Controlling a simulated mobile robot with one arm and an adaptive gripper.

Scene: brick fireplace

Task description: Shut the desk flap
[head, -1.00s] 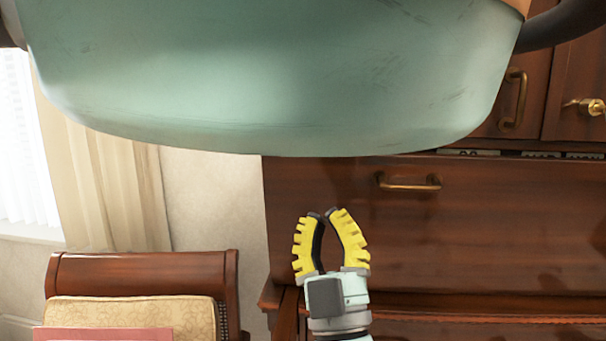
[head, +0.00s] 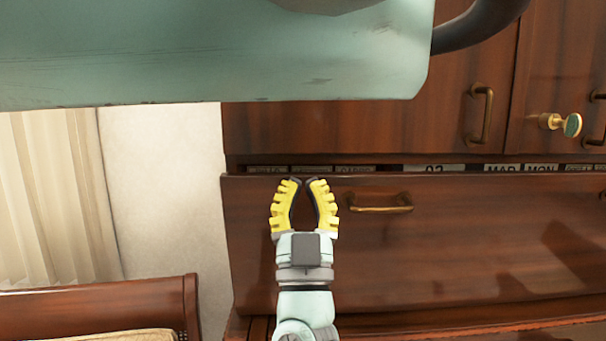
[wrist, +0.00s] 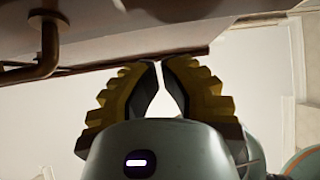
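The desk flap (head: 450,245) is a dark reddish wood panel with a brass handle (head: 380,203). It looks nearly upright, with a narrow strip showing along its top edge. My gripper (head: 303,181) is in front of the flap, left of the handle, with its tips near the top edge. Its yellow ribbed fingers are bowed and their tips almost meet, with nothing between them. In the wrist view the flap (wrist: 110,25) and handle (wrist: 45,50) are at the upper left, close to the fingertips. I cannot tell whether the fingers touch the flap.
Upper cabinet doors have a brass handle (head: 481,115) and a protruding brass knob (head: 562,123). Small lettered blocks (head: 440,168) show in the strip above the flap. A wooden chair (head: 110,308) stands at lower left. A pale wall and curtain (head: 35,200) are behind it.

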